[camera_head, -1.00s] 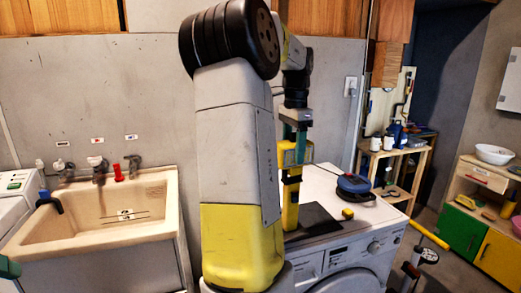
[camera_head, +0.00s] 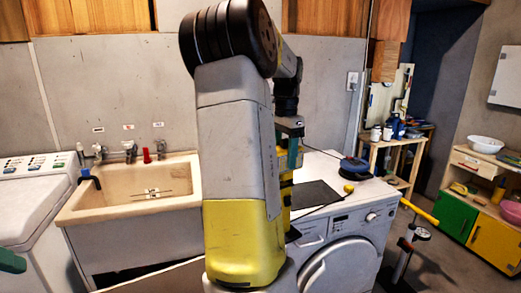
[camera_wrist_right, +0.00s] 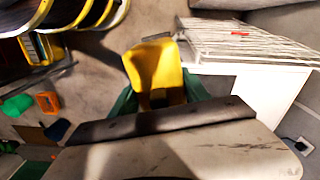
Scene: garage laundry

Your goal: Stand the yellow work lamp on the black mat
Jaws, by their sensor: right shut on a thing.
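My right gripper (camera_head: 290,150) has teal fingers and is shut on the yellow work lamp (camera_head: 285,188). In the head view my own arm hides much of the lamp. In the right wrist view the yellow lamp (camera_wrist_right: 153,68) sits between the green fingers (camera_wrist_right: 160,98). The black mat (camera_head: 316,194) lies on top of the white washing machine, just right of the lamp in the head view. Whether the lamp touches anything below is hidden. Only a teal tip of my left gripper (camera_head: 10,262) shows at the left edge.
A blue round object (camera_head: 357,168) and a small yellow object (camera_head: 348,188) lie beside the mat on the washing machine (camera_head: 345,235). A sink (camera_head: 120,200) stands left. A yellow-handled pump (camera_head: 415,235) stands on the floor at right.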

